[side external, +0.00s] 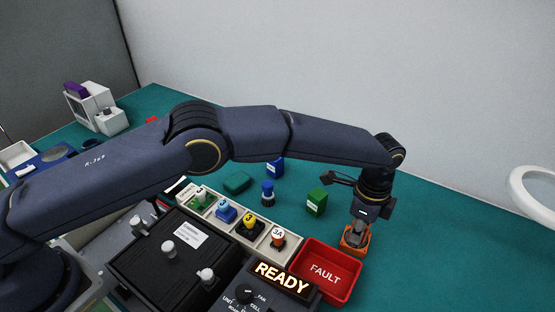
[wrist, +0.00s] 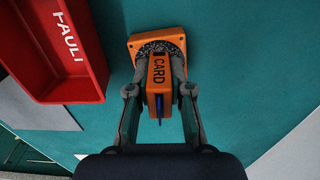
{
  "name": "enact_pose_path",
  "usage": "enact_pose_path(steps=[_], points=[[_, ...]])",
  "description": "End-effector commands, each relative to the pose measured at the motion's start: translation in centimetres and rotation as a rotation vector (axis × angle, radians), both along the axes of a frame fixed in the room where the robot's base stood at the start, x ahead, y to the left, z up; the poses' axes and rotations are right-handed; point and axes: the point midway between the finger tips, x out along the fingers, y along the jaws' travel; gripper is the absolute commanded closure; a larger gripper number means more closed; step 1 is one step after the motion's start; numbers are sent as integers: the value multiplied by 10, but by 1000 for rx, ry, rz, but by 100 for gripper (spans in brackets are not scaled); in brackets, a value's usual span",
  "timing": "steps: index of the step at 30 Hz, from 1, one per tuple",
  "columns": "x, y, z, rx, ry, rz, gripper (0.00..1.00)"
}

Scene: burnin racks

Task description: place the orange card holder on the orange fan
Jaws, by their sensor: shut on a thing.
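The orange card holder (wrist: 159,85), marked CARD, is between the two fingers of my gripper (wrist: 162,68) in the wrist view. My gripper is shut on it. The orange fan (wrist: 136,42), a square frame with a dark round grille, lies on the teal mat just beyond the holder. The far end of the holder overlaps the grille in this view. I cannot tell whether they touch. In the side view my gripper (side external: 358,226) points down right over the fan (side external: 350,249). The holder is hard to tell apart from the fan there.
A red FAULT bin (side external: 326,272) stands close beside the fan; the same bin (wrist: 88,73) shows in the wrist view. A green block (side external: 316,202) and a blue block (side external: 275,168) stand farther back. A pale rack (side external: 205,193) holds several coloured knobs. The mat right of the fan is clear.

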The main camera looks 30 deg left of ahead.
Motion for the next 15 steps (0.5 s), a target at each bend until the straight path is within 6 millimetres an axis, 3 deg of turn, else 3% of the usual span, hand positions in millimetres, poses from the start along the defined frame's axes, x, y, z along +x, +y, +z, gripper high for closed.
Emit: enact_pose_path(steps=[8, 15], points=[[0, 0, -1, 0, 0, 1, 55], [0, 0, -1, 0, 0, 1, 55]])
